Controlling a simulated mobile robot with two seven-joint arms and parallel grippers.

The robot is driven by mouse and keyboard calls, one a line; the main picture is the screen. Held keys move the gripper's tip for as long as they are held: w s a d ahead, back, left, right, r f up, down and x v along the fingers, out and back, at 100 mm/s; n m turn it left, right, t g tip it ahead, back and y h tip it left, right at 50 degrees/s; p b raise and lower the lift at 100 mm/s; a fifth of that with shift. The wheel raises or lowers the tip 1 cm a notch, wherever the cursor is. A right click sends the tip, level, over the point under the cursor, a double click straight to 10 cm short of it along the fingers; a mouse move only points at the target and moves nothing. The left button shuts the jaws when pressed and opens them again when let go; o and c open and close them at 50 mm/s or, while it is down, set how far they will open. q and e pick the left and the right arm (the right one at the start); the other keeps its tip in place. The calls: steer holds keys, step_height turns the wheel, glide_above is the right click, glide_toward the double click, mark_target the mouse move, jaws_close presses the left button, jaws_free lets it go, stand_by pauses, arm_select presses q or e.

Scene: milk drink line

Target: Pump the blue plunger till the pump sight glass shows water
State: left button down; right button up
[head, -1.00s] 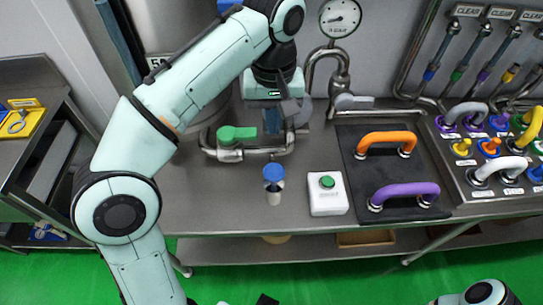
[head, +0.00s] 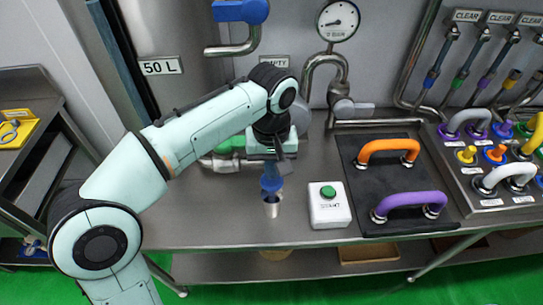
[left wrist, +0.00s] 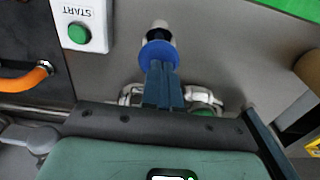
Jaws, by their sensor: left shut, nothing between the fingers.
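The blue plunger (head: 271,185) tops a small silver pump body (head: 272,208) near the bench's front edge. My left gripper (head: 271,174) points down over it with its fingers shut and empty. The fingertips are at the plunger's top; I cannot tell if they touch. In the left wrist view, the shut fingers (left wrist: 163,82) overlap the round blue plunger (left wrist: 158,53), with the pump's pale and dark end (left wrist: 160,30) beyond. I cannot make out the sight glass or any water in it. My right gripper does not show.
A white box with a green START button (head: 329,204) stands close right of the pump. Orange (head: 388,147) and purple (head: 408,202) handles sit on a dark mat. Behind my gripper are pipes and a green-handled valve (head: 230,146). A round gauge (head: 338,20) is above.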

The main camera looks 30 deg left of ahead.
mark_target(271, 183)
arm_select(q)
steer(key=shift+f, duration=0.6)
step_height(271, 183, down, 4)
steer(key=shift+b, duration=1.15)
steer(key=shift+f, duration=0.1)
steer(key=shift+r+p, duration=0.5)
steer(key=shift+p, duration=0.15)
step_height(271, 183, up, 4)
steer(key=p, duration=0.4)
step_height(271, 183, up, 10)
steer(key=p, duration=0.2)
